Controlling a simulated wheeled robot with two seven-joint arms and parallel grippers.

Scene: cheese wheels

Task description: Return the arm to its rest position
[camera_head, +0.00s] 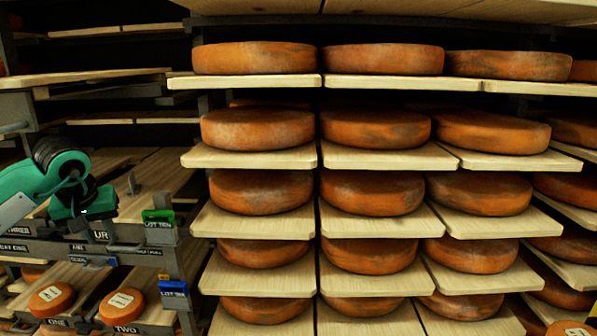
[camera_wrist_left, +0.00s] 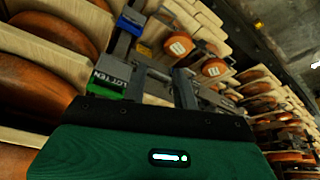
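My left arm comes in from the left in the head view, green with a black ribbed joint. Its left gripper (camera_head: 78,222) hangs in front of the labelled shelf rail at the left; the fingers are hard to make out. In the left wrist view my green gripper body fills the bottom, and dark grey finger parts (camera_wrist_left: 185,88) stick out above it. I see nothing held there, but the gap between the fingers is unclear. My right gripper is not in view.
A rack (camera_head: 390,157) with several rows of orange cheese wheels (camera_head: 258,128) on boards fills the middle and right. Left are near-empty shelves, a green tag (camera_head: 158,217), a blue tag (camera_head: 174,288) and labelled wheels, one (camera_head: 52,299) and two (camera_head: 122,305), below the arm.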

